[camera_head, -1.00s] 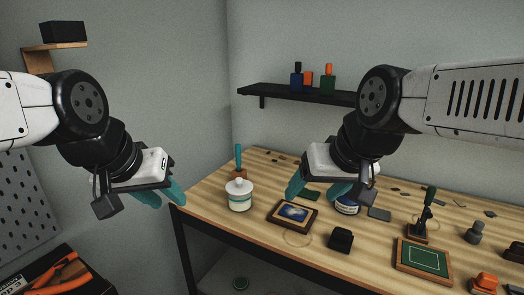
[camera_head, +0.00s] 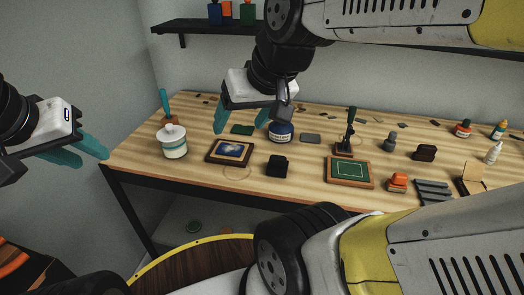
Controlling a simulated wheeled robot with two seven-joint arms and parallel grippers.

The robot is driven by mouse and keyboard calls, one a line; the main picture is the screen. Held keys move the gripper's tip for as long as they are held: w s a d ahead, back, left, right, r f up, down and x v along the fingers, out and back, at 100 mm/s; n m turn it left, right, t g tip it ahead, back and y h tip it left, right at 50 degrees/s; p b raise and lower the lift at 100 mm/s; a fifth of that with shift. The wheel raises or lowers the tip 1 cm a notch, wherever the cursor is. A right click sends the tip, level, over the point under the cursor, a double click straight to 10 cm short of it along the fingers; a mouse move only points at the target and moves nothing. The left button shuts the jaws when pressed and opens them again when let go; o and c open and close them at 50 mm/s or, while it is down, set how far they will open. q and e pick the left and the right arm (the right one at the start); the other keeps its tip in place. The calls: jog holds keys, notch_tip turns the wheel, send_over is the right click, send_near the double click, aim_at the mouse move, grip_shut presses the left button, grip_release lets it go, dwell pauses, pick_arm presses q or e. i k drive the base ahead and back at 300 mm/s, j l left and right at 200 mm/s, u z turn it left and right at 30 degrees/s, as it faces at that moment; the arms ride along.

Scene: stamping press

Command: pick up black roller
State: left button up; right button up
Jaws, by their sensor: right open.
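A black upright tool (camera_head: 346,133) with a dark handle stands behind the green framed pad (camera_head: 349,172); it may be the black roller, but I cannot tell for sure. A small black block (camera_head: 279,166) sits nearer the table's front edge. My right gripper (camera_head: 250,117) is open and empty, fingers down, above the back left of the table, left of the black tool. A blue-and-white jar (camera_head: 281,132) is just below and right of it. My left gripper (camera_head: 84,151) hangs off the table's left end; I cannot tell its opening.
A white jar (camera_head: 173,146) and a teal-handled tool (camera_head: 164,102) stand at the left. A framed blue picture (camera_head: 229,151) lies nearby. An orange stamp (camera_head: 397,182), a grey ridged piece (camera_head: 434,192) and small bottles (camera_head: 493,152) are at the right. A shelf (camera_head: 190,27) hangs behind.

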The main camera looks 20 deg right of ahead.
aim_at(277, 165)
jog(key=j+z, duration=0.1)
jog(key=z, duration=1.05)
